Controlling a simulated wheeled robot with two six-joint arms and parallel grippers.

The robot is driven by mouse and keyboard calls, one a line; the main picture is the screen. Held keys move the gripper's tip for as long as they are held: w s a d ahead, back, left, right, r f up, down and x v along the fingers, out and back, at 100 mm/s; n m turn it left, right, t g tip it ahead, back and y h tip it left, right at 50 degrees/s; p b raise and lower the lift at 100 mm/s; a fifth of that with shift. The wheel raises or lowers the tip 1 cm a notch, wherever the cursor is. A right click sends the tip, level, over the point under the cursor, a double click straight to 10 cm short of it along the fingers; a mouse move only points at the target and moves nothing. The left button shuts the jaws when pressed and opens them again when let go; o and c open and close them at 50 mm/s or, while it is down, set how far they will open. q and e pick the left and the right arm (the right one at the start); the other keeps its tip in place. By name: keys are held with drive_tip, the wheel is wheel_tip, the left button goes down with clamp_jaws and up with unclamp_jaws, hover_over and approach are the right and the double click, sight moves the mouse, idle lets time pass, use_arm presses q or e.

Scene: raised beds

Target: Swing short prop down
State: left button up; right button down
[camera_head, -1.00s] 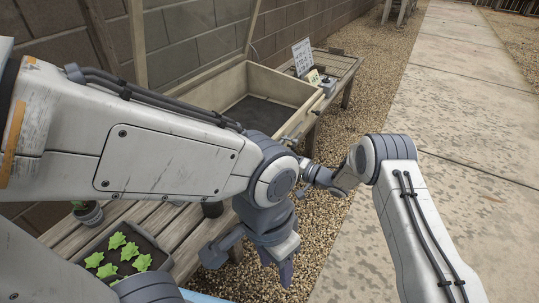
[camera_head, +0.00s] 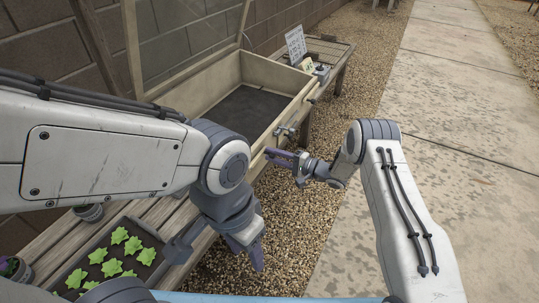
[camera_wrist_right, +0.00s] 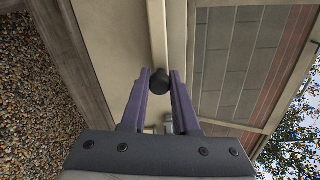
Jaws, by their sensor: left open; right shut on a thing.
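The wooden cold frame (camera_head: 196,83) stands with its glazed lid (camera_head: 185,35) raised. My right gripper (camera_head: 268,153) is at its near right front edge, fingers pointing left. In the right wrist view, the jaws are shut on a round black knob (camera_wrist_right: 159,82). A narrow pale strip (camera_wrist_right: 158,35) runs up behind the knob. I cannot tell whether this is the short prop, or what angle the prop has. My left gripper (camera_head: 252,252) hangs lower, pointing down over the gravel, open and empty.
A seedling tray (camera_head: 152,237) lies on the slatted bench (camera_head: 52,233) at lower left, close to my left gripper. A metal fitting (camera_head: 284,131) projects from the cold frame's front. A signboard (camera_head: 296,45) stands behind it. The paved path (camera_head: 455,110) at right is clear.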

drive_tip(key=c, duration=0.7)
unclamp_jaws()
drive_tip(key=shift+f, duration=0.1)
drive_tip(key=shift+o, duration=0.2)
drive_tip(key=shift+d, duration=0.1)
drive_tip(key=p+v, duration=0.1)
drive_tip(key=v, duration=0.9)
drive_tip(key=shift+p, duration=0.4)
